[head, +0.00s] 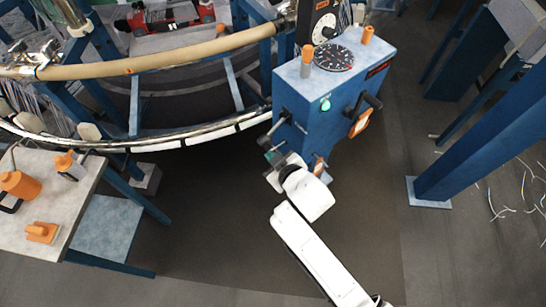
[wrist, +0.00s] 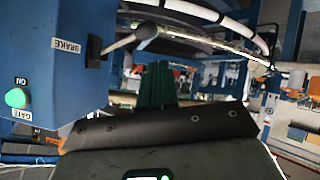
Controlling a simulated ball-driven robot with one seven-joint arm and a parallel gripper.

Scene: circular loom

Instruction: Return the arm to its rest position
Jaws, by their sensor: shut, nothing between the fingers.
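My white arm (head: 315,250) reaches up from the bottom of the head view to the front of the blue control box (head: 345,75). My gripper (head: 273,156) is beside the box's lower left side, small in that view. In the wrist view its green fingers (wrist: 156,84) are together with nothing between them. The box (wrist: 40,50) fills the left of the wrist view, with a lit green ON button (wrist: 17,97) and labels reading BRAKE and GATE. A grey lever with a dark knob (wrist: 145,32) sticks out above the fingers; I see no clear contact.
The circular loom's curved rail (head: 170,142) is at the upper left. A side table (head: 75,195) with orange tools stands at the left. A blue post (head: 490,120) stands at the right, near loose threads. Dark floor (head: 200,220) lies open between the table and my arm.

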